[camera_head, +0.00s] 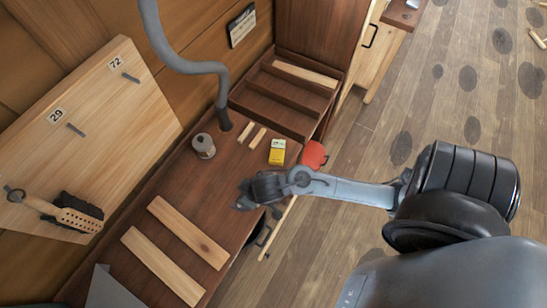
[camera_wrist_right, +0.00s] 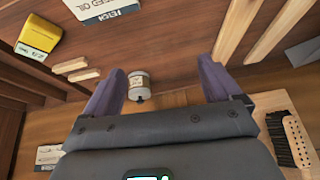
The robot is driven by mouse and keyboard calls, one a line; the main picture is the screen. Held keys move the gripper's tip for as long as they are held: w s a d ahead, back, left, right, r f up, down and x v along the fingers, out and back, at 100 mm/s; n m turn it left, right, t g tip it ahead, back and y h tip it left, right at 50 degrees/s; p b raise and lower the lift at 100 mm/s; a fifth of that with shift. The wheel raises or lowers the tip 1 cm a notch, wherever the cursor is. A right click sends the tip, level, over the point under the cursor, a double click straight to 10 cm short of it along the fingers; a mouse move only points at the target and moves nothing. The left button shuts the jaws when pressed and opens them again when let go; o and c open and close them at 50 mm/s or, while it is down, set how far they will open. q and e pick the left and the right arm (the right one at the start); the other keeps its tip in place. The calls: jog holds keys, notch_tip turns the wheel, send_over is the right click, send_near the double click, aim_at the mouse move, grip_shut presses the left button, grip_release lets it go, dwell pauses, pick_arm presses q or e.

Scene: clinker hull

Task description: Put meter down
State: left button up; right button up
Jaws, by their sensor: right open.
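The meter (camera_head: 277,151), a small yellow block with a pale top part, lies on the brown workbench (camera_head: 215,190) near its right edge. It also shows at the upper left of the right wrist view (camera_wrist_right: 38,37). My right gripper (camera_head: 243,196) is over the bench, nearer the camera than the meter and apart from it. In the right wrist view its two fingers (camera_wrist_right: 162,82) are spread, with nothing gripped. A small lidded jar (camera_wrist_right: 138,85) shows in the gap beyond them. My left gripper is not in view.
The jar (camera_head: 204,145) and short wooden strips stand near a grey pipe (camera_head: 190,65). Two longer slats (camera_head: 188,232) lie at the front. A brush (camera_head: 70,213) hangs on the numbered board (camera_head: 110,130). A red object (camera_head: 313,155) sits at the bench's right edge.

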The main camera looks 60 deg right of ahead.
jog(key=s+r+n+g, duration=0.1)
jog(key=s+r+n, duration=0.1)
jog(key=s+r, duration=0.4)
jog(key=s+d, duration=0.1)
jog(key=s, duration=0.3)
jog(key=shift+r+n+g, duration=0.2)
jog(key=shift+n+g, duration=0.1)
jog(key=shift+g, duration=0.1)
jog(key=shift+w+r, duration=0.1)
